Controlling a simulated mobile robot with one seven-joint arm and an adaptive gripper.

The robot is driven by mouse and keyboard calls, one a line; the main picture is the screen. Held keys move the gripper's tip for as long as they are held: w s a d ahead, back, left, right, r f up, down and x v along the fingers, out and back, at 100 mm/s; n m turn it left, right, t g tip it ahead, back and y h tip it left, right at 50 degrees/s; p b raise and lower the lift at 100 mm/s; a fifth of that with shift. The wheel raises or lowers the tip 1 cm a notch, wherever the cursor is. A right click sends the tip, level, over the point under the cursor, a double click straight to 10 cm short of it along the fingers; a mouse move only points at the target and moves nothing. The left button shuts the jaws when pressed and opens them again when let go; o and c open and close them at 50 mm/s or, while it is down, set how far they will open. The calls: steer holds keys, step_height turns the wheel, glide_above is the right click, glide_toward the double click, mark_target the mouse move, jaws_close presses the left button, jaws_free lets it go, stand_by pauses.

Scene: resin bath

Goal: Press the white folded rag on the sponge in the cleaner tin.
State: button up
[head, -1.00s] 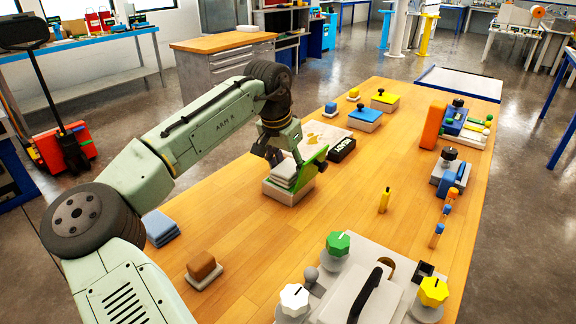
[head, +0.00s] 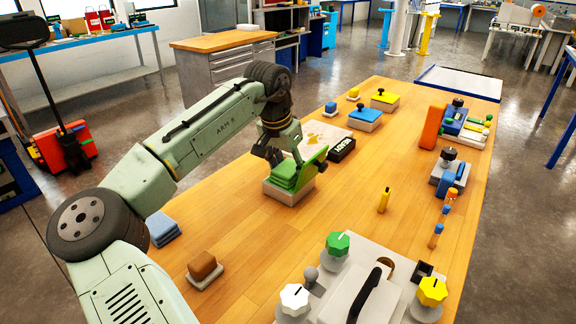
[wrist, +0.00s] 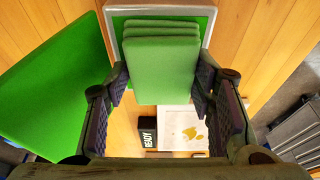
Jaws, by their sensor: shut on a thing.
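The folded rag (head: 284,178) is now green all over. It is in the cleaner tin (head: 288,195), a low grey box whose green lid (head: 313,166) stands open at its right. My gripper (head: 270,152) is shut on the rag from above. In the wrist view the rag (wrist: 160,72) lies between the two fingers of my gripper (wrist: 162,80), over the tin (wrist: 209,22), with the open lid (wrist: 48,88) at the left. The sponge is hidden under the rag, apart from perhaps a green strip at the tin's far end.
A stained sheet (head: 314,136) and a black READY block (head: 341,149) lie behind the tin. A blue folded cloth (head: 162,228) and a brown block on a tray (head: 203,267) are at the front left. Knobs (head: 338,244) stand at the front right. Bare wood lies right of the tin.

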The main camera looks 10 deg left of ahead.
mark_target(292, 165)
stand_by(0.3)
step_height(292, 165, up, 5)
steer(key=p, duration=0.3)
steer(key=shift+f+p, duration=0.2)
steer(key=shift+p, duration=0.2)
steer(key=shift+r, duration=1.15)
